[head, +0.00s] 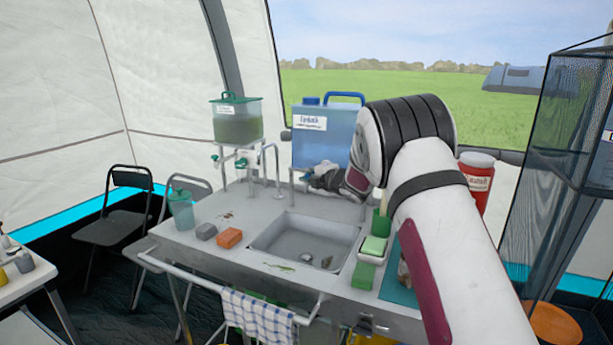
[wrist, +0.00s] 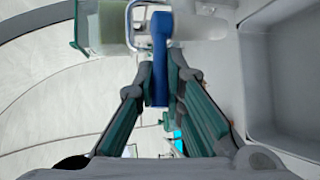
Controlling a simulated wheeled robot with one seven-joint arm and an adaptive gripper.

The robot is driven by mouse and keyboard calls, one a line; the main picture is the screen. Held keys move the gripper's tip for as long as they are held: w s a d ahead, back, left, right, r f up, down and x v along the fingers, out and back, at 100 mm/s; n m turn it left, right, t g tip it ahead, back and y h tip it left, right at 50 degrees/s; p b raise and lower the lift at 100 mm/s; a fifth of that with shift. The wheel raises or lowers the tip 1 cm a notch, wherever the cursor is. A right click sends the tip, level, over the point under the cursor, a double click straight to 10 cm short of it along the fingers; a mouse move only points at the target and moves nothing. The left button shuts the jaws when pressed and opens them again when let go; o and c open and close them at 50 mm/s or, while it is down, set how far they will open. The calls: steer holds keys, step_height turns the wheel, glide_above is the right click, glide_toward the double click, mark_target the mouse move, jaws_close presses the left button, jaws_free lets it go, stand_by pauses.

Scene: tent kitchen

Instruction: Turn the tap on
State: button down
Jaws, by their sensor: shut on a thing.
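The metal tap (head: 277,165) stands at the back edge of the sink (head: 283,245), its curved spout upright. My gripper (head: 308,180) reaches in from the right, just beside the tap. In the wrist view, my gripper (wrist: 161,78) is shut on a blue lever (wrist: 159,45), one finger on each side of it. A pale curved pipe (wrist: 129,22) shows beside the lever's far end. The lever is hidden in the head view. I see no running water.
A green-lidded dispenser (head: 238,122) stands left of the tap, and a blue canister (head: 312,145) stands behind my gripper. A teal cup (head: 181,212), grey block (head: 206,231) and orange sponge (head: 229,238) lie left of the sink. A red jar (head: 478,180) is at right.

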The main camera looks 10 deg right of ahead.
steer(key=shift+s+d+n+g+y, duration=0.1)
steer(key=shift+d+n+g+y, duration=0.15)
steer(key=shift+n+y, duration=0.3)
steer(key=shift+s+d+n+g+y, duration=0.15)
steer(key=shift+n+g+y, duration=0.25)
steer(key=shift+y, duration=0.25)
steer(key=shift+w, duration=0.1)
steer(key=c, duration=1.7)
jaws_free()
steer(key=shift+o, duration=0.2)
steer(key=shift+d, duration=0.1)
steer(key=v, duration=1.2)
steer(key=shift+f, duration=0.1)
